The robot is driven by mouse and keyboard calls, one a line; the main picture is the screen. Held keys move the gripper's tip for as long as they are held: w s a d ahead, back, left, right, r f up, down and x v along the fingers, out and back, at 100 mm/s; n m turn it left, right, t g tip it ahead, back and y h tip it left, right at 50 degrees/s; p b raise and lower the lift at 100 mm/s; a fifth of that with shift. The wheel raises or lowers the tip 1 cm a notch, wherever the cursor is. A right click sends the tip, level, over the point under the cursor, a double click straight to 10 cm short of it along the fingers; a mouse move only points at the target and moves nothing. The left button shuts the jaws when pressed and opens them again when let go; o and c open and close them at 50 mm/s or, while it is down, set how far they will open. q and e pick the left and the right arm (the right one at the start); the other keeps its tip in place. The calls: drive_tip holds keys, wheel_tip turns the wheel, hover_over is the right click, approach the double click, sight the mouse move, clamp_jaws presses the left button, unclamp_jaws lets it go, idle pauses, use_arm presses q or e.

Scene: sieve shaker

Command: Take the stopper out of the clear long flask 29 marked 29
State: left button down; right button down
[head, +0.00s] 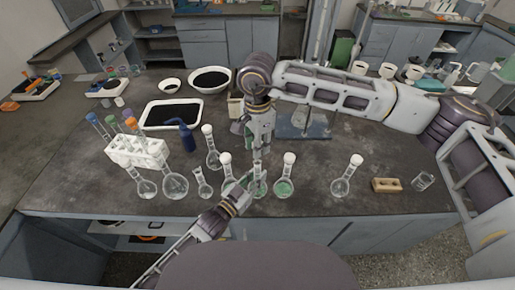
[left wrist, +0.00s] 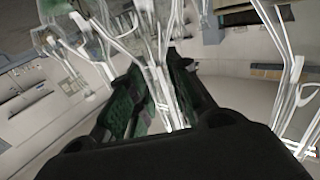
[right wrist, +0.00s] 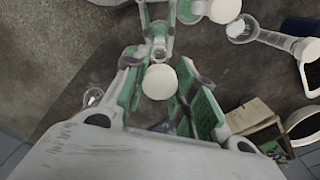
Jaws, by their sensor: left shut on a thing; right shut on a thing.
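A clear long-necked flask (head: 259,187) stands near the table's front edge, between my two grippers; its marking is too small to read. My right gripper (head: 258,152) reaches down over it from above and hides its top. In the right wrist view a round white stopper (right wrist: 160,82) sits between the fingers of my right gripper (right wrist: 169,100), which is shut on it. My left gripper (head: 243,197) comes in low from the front and is shut on the flask's glass. In the left wrist view, clear glass (left wrist: 160,75) runs between its fingers. Whether the stopper is still seated is hidden.
White-stoppered flasks stand close by: one on the left (head: 227,160), one with green contents on the right (head: 285,187), and one farther right (head: 342,186). A white rack (head: 135,150), blue bottle (head: 187,138) and black-filled tray (head: 172,103) stand left. A tan block (head: 385,185) lies right.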

drive_tip(key=shift+r, duration=0.25)
use_arm(q)
drive_tip(key=c, duration=1.3)
unclamp_jaws()
drive_tip(key=shift+o, duration=0.2)
drive_tip(key=shift+s+a, duration=0.1)
drive_tip(key=shift+s, duration=0.05)
drive_tip(key=v, duration=1.1)
drive_tip(key=shift+s+a, duration=0.25)
